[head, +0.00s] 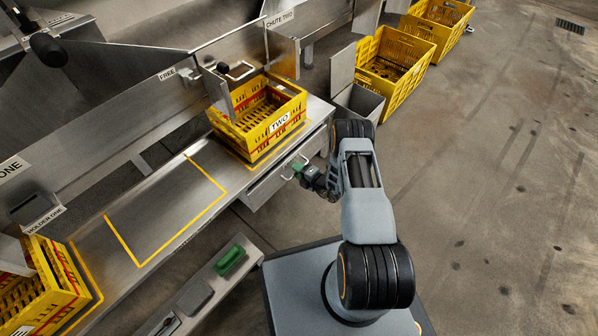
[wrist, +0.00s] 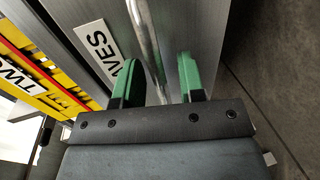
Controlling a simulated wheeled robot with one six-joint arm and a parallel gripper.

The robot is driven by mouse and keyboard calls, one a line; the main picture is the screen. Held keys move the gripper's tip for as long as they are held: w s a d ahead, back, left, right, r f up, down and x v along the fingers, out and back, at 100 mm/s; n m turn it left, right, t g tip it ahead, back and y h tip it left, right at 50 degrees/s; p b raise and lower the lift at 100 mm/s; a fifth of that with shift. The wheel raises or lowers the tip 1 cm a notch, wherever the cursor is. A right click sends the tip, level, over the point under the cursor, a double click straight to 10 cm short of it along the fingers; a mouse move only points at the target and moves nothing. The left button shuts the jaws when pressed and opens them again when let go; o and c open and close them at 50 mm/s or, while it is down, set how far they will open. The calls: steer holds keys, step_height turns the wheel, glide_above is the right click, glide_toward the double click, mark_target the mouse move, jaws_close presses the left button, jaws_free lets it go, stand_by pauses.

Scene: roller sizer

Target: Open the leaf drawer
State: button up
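The leaf drawer (head: 264,188) is a grey metal front under the bench edge, below the yellow crate marked TWO. It looks shut. In the wrist view its front (wrist: 200,30) carries a white label ending in "VES" (wrist: 97,40), partly hidden by a finger. A bare metal bar handle (wrist: 146,35) runs along the front. My gripper (head: 297,170) is at the drawer front. In the wrist view its two green fingers (wrist: 158,82) stand apart on either side of the handle, with gaps visible. I cannot tell whether either finger touches the bar.
The yellow crate TWO (head: 284,122) stands on the bench just above the drawer. Another yellow crate (head: 45,290) is at the lower left. A small grey bin (head: 358,104) and yellow floor crates (head: 402,88) stand beyond my arm. The floor to the right is clear.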

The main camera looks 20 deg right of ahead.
steer(key=shift+c, duration=0.5)
jaws_close()
